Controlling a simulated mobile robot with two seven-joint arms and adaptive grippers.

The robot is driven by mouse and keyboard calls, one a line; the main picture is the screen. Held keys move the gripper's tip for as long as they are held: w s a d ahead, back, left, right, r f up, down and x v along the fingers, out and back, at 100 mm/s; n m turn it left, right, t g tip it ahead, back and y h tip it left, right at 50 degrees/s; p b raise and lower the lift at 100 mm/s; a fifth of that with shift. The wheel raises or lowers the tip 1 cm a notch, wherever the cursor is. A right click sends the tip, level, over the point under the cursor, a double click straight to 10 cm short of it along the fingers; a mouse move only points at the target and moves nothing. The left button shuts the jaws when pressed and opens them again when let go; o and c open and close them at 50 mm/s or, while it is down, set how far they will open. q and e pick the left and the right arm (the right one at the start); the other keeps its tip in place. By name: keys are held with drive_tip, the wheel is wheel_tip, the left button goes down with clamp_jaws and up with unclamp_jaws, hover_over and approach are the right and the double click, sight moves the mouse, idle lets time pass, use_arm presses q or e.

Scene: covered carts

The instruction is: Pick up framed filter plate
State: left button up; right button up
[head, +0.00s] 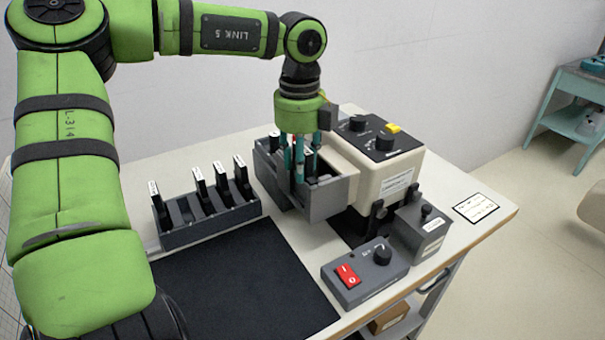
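Several thin black plates with white labels on their top ends, which look like framed filter plates (222,185), stand upright in slots of a dark grey rack (210,226) on the left of the cart top. My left gripper (299,170) points straight down over an open grey box (328,198) at the front of the cream device. Its teal fingers reach down into the box opening. The fingers and box walls hide what lies between the fingertips, so I cannot tell whether they hold a plate. My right gripper is not in view.
The cream device (395,178) with black knobs stands behind the box. A small grey box with a knob (422,231) and a control box with a red switch (364,273) stand front right. A black mat (240,285) lies clear at the front. A labelled card (475,208) lies far right.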

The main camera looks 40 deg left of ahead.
use_arm(q)
drive_tip(key=shift+d+f, duration=0.1)
drive_tip(key=shift+f, duration=0.05)
clamp_jaws()
